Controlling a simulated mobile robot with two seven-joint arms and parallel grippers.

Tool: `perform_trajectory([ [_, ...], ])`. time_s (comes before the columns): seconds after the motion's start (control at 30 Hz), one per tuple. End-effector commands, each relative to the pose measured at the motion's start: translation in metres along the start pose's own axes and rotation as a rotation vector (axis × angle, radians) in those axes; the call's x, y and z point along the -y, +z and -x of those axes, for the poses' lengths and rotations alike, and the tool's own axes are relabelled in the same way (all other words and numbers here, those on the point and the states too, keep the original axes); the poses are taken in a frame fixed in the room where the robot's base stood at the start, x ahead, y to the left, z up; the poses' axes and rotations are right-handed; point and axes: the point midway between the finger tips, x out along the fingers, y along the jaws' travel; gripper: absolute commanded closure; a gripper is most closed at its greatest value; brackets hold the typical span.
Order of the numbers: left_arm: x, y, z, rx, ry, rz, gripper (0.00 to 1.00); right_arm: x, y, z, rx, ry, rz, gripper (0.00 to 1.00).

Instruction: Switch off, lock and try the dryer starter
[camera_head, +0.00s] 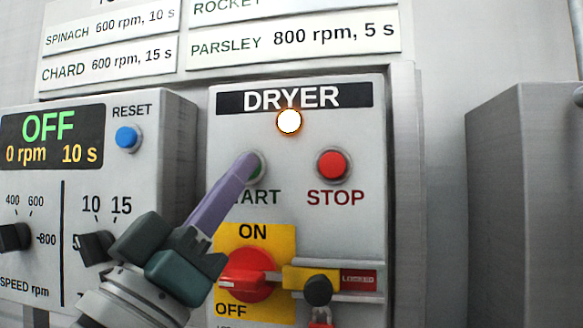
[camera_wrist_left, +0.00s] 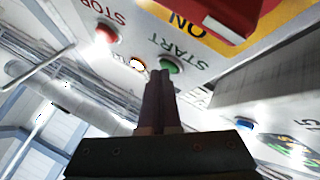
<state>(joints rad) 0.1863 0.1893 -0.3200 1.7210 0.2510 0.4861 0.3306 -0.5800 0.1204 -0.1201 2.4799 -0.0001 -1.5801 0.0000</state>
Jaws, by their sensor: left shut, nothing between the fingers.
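The dryer starter (camera_head: 300,215) is a grey panel headed DRYER, with a glowing lamp (camera_head: 289,121). Its green START button (camera_head: 259,164) is partly hidden by my left gripper (camera_head: 244,164), which is shut and empty. The fingertips are at the button; I cannot tell whether they press it. The wrist view also shows START (camera_wrist_left: 170,66) at the tips. A red STOP button (camera_head: 333,165) is to the right. The red switch handle (camera_head: 247,276) lies roughly sideways between ON and OFF. A yellow slide (camera_head: 298,279) with a black knob (camera_head: 318,290) adjoins it; a red item (camera_head: 321,322) is below, cut off.
A control box (camera_head: 160,125) on the left reads OFF, 0 rpm, 10 s, with a blue RESET button (camera_head: 127,137) and dials. Printed signs (camera_head: 292,42) are above. A grey cabinet (camera_head: 525,200) stands at the right. The panel's upper right is clear.

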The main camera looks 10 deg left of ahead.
Motion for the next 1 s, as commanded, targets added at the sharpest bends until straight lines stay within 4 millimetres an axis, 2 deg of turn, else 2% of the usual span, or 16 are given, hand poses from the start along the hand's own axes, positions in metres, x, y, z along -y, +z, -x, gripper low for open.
perform_trajectory([
  [0.37, 0.0, 0.0, 0.0, 0.003, -0.001, 0.001, 1.0, 0.0, 0.0, 0.001, 0.0, 0.0, 0.0, 1.0],
  [0.67, -0.007, -0.007, 0.009, 0.004, -0.002, 0.001, 1.0, 0.0, -0.003, 0.009, 0.0, 0.0, 0.0, 1.0],
  [1.0, -0.009, -0.008, 0.012, 0.002, -0.001, 0.0, 1.0, 0.0, -0.003, 0.009, 0.0, 0.0, 0.0, 1.0],
])
